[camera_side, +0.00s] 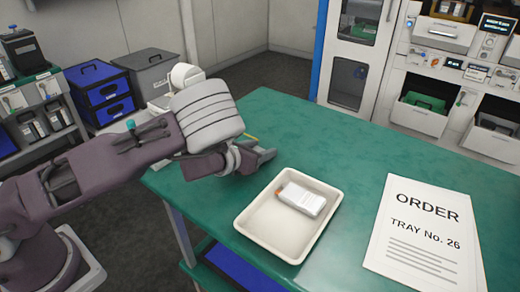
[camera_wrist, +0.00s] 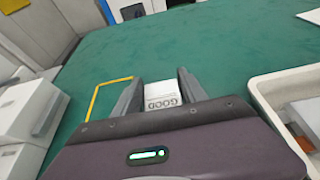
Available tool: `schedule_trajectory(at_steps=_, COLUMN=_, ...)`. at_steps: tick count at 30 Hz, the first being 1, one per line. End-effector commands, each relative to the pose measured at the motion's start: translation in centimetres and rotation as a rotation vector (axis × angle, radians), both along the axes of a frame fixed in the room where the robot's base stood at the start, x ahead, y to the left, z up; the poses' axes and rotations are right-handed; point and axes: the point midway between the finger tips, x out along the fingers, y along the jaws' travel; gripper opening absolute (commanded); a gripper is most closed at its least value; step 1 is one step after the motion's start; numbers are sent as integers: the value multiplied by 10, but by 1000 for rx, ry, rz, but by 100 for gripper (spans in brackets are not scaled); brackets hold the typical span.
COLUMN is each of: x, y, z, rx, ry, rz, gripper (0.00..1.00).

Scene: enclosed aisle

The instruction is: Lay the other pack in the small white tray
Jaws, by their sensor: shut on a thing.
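The small white tray (camera_side: 262,240) stands on the green table; in the wrist view its rim (camera_wrist: 262,100) is at the right. One white pack with an orange end (camera_side: 302,199) lies in the tray, towards its far side. My gripper (camera_side: 266,156) is just beyond and left of the tray in the side view. In the wrist view my gripper (camera_wrist: 160,88) is shut on the other pack (camera_wrist: 162,94), white and marked GOOD. The held pack is hidden in the side view. I cannot tell whether it touches the table.
A yellow outline (camera_wrist: 95,95) marks the table left of my gripper. White boxes (camera_wrist: 28,110) stand at the left. An order sheet (camera_side: 425,235) reading TRAY No. 26 lies right of the tray. The table's far part (camera_side: 320,130) is clear.

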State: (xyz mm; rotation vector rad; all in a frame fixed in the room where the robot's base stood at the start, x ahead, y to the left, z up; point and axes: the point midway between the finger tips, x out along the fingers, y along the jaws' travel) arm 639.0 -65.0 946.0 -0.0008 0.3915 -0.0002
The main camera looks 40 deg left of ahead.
Motion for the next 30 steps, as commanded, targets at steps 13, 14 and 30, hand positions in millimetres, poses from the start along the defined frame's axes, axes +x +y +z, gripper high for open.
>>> schedule_trajectory(at_steps=13, x=0, y=0, z=-3, rx=0, ry=0, rz=0, gripper=71)
schedule_trajectory(at_steps=14, x=0, y=0, z=-3, rx=0, ry=0, rz=0, gripper=71)
schedule_trajectory(at_steps=30, x=-68, y=0, z=28, rx=0, ry=1, rz=1, gripper=71)
